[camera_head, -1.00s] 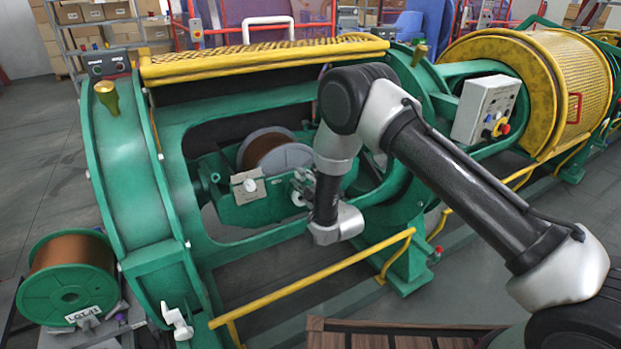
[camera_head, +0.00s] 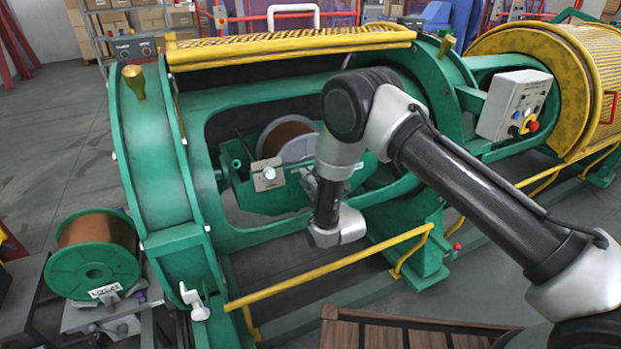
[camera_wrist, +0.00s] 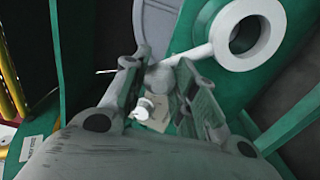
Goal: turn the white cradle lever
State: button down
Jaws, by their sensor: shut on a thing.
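In the wrist view the white cradle lever (camera_wrist: 200,51) is a rod running from a thick white ring hub (camera_wrist: 245,35) to a rounded grey-white end. My gripper (camera_wrist: 158,75) is closed around that end, with one finger on each side. In the head view my gripper is mostly hidden behind my own wrist, and only a small pale part of the lever area shows beside it. The green cradle (camera_head: 240,197) sits inside the machine's open frame and carries a reel of copper wire (camera_head: 287,138).
A pale plate with a white knob (camera_head: 268,174) is on the cradle's left part. A yellow rail (camera_head: 325,268) crosses in front of the machine. A green copper spool (camera_head: 95,255) stands at left. Another white handle (camera_head: 194,301) is low on the green frame. A control box (camera_head: 513,104) is at right.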

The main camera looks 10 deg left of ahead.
jog(key=shift+s+f, duration=0.1)
jog(key=c, duration=1.1)
grip_release()
jog(key=shift+c, duration=0.2)
jog(key=v, duration=1.2)
